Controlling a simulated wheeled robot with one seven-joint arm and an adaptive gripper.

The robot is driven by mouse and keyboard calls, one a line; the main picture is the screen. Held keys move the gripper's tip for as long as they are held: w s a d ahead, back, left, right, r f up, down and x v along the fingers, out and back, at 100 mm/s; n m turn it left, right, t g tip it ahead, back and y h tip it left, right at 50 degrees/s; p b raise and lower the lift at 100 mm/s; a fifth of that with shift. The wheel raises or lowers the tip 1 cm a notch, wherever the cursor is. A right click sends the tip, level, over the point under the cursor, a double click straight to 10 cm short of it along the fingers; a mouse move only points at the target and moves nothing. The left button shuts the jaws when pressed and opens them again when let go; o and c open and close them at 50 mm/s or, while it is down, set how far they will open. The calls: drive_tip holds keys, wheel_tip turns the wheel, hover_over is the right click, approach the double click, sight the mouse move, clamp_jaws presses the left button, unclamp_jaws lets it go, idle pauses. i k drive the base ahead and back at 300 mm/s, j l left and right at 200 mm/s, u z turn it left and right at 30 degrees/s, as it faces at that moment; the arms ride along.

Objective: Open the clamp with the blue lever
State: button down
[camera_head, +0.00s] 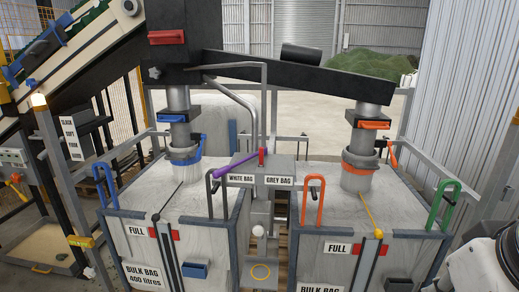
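The clamp with the blue lever is a blue band (185,158) around the lower end of the left grey spout, at the mouth of the left bulk bag (170,200). Its blue lever (201,139) stands up at the band's right side. I cannot tell from this view whether the clamp is latched. A blue slide handle (172,118) sits higher on the same spout. My gripper is not in view; only a white and dark part of my arm shows at the lower right edge, far from the left clamp.
The right spout has a similar orange clamp (360,161) with an orange lever (392,157). A purple lever (236,165) slopes beside the centre post, above the WHITE BAG and GREY BAG signs. Blue (101,185), grey, orange and green (443,204) loops rise from the bag frames. A conveyor stands left.

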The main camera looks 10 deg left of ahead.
sight(199, 154)
drive_tip(key=i+l+u, duration=0.15)
drive_tip(key=i+u, duration=0.25)
drive_tip(key=i, duration=0.2)
drive_tip(key=i+l+u, duration=0.4)
drive_tip(key=i, duration=0.15)
drive_tip(key=i+l+u, duration=0.4)
drive_tip(key=i, duration=0.15)
